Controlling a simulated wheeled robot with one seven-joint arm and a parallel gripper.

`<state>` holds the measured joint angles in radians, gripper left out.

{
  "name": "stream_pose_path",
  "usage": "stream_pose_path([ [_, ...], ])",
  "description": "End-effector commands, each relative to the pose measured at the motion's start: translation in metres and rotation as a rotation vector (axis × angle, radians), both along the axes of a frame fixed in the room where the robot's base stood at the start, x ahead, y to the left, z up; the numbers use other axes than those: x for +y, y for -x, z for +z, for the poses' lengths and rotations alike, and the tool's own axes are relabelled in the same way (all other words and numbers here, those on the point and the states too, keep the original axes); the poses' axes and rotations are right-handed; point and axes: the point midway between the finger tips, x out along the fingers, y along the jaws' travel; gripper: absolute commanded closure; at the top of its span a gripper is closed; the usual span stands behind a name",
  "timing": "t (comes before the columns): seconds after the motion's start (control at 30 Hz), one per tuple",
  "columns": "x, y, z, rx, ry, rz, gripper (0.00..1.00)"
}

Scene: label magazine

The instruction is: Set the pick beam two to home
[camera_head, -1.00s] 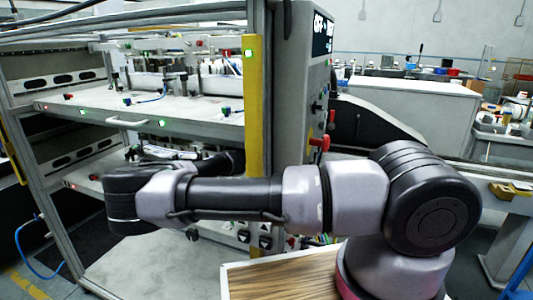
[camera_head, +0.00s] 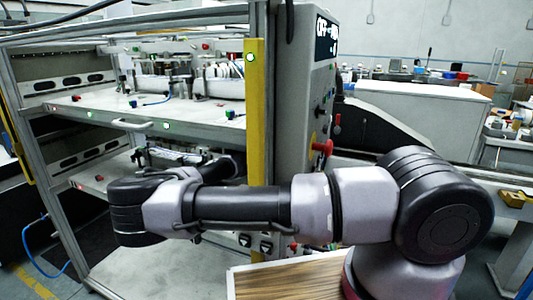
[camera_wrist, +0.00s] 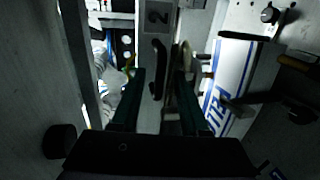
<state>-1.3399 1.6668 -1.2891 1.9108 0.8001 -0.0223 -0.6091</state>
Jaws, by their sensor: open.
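In the wrist view, a grey plate marked "2" (camera_wrist: 157,15) stands upright ahead of my gripper (camera_wrist: 159,80). A dark curved lever or handle (camera_wrist: 158,68) shows below the plate, in line with the gap between my fingers. A lighter curved piece (camera_wrist: 187,55) is just right of it, near the right fingertip. My gripper is open, its two dark fingers apart. I cannot tell whether either finger touches the lever. Which part is the pick beam itself is not clear. In the head view my gripper is hidden behind my arm, at the lower shelf.
In the wrist view, a white pack with blue lettering (camera_wrist: 232,75) is close on the right, and a grey wall is on the left. In the head view, the upper shelf (camera_head: 100,112) and yellow post (camera_head: 256,115) stand close to my arm. A red knob (camera_head: 322,147) sits on the control panel.

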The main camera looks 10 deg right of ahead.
Motion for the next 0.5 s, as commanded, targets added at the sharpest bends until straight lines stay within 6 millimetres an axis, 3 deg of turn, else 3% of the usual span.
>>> stream_pose_path([
  [0.5, 0.059, 0.086, 0.0, 0.0, 0.002, 0.003, 0.55],
])
